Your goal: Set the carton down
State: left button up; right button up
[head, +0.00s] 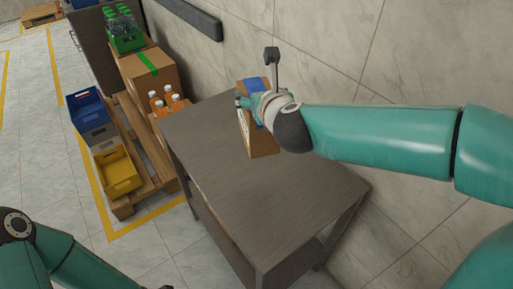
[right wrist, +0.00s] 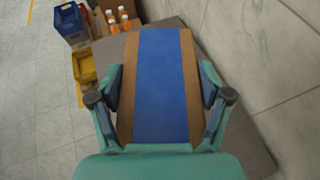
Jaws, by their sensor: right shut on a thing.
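The carton (head: 263,144) is a brown box with a broad blue band on it. My right gripper (head: 252,101) is shut on it from its two sides. In the right wrist view the carton (right wrist: 160,85) sits between the two finger pads of the gripper (right wrist: 160,88), its blue band facing the camera. The carton is over the far part of the grey table (head: 255,190); I cannot tell whether its underside touches the top. The gripper and wrist hide part of it. My left arm shows at the lower left, but its gripper is out of view.
A green crate of bottles (head: 125,37) is on that box. The wall stands close behind. The table's near part is clear.

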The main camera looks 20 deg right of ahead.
jog(key=f+b, duration=0.1)
jog(key=f, duration=0.3)
jog(key=f+b, duration=0.1)
jog(key=f, duration=0.3)
jog(key=d+f+b, duration=0.1)
jog(key=f, duration=0.3)
jog(key=shift+s+f, duration=0.15)
jog(key=shift+f, duration=0.1)
notch_tip(320, 180, down, 5)
jog(key=shift+f+b, duration=0.1)
jog(key=shift+b, duration=0.45)
jog(key=o, duration=1.4)
jog(key=shift+f, duration=0.1)
jog(key=shift+c, duration=0.2)
jog(key=o, duration=0.4)
